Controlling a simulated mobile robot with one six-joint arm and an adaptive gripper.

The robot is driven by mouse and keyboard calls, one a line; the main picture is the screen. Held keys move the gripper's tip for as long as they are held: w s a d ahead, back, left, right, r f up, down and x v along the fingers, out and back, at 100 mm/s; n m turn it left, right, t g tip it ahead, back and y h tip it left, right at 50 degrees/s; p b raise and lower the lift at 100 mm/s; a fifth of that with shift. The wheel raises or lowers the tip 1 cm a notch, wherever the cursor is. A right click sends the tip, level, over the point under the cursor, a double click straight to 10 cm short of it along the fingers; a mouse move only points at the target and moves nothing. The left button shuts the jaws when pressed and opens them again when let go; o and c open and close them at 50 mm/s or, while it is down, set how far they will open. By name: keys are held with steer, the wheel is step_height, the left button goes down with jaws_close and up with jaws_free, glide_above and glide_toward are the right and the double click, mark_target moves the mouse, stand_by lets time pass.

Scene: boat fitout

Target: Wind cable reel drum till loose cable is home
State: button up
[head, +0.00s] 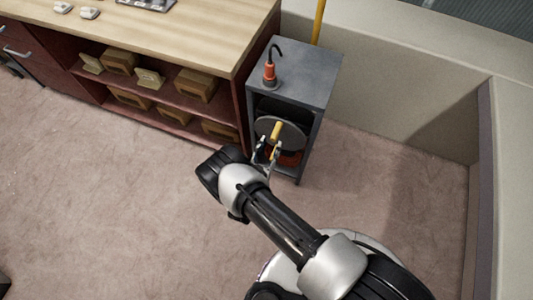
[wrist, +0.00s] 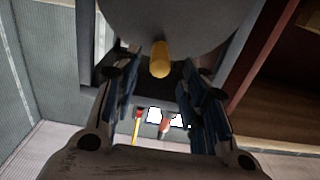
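The cable reel drum (head: 268,130) is a grey disc inside an open-fronted grey cabinet (head: 303,68). In the wrist view the drum (wrist: 190,22) fills the top middle. A yellow crank handle (head: 276,131) sticks out from its face; it also shows in the wrist view (wrist: 160,60). My gripper (head: 266,150) is at the cabinet front, close to the handle. In the wrist view its fingers (wrist: 165,88) are spread wide, one each side of the handle, with nothing between them touching it. Orange cable (head: 288,157) shows low in the cabinet, partly hidden by my gripper.
An orange and black plug (head: 270,70) stands on the cabinet top with a black lead. A yellow pole (head: 319,22) rises behind it. A wooden bench (head: 160,35) with shelves of boxes stands left of the cabinet. A pale wall (head: 400,110) is on the right. Carpet is clear.

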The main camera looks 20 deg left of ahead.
steer(key=shift+w+d+b, duration=0.15)
steer(key=shift+w+b, duration=0.05)
steer(key=shift+w, duration=1.4)
steer(key=shift+w+d+b, duration=0.1)
steer(key=shift+w+b, duration=0.1)
steer(key=shift+w, duration=1.35)
steer(key=c, duration=0.9)
steer(key=d+f, duration=0.1)
steer(key=d, duration=0.3)
steer(key=d+f, duration=0.1)
steer(key=d, duration=0.1)
steer(key=shift+s+d+f, duration=0.25)
steer(key=shift+d+f, duration=0.05)
steer(key=shift+f, duration=0.05)
steer(key=d+f, duration=0.1)
steer(key=f, duration=0.1)
steer(key=d+f, duration=0.1)
steer(key=f, duration=0.1)
steer(key=d+f, duration=0.1)
steer(key=f, duration=0.1)
steer(key=shift+s, duration=0.15)
steer(key=shift+f, duration=0.4)
steer(key=o, duration=0.9)
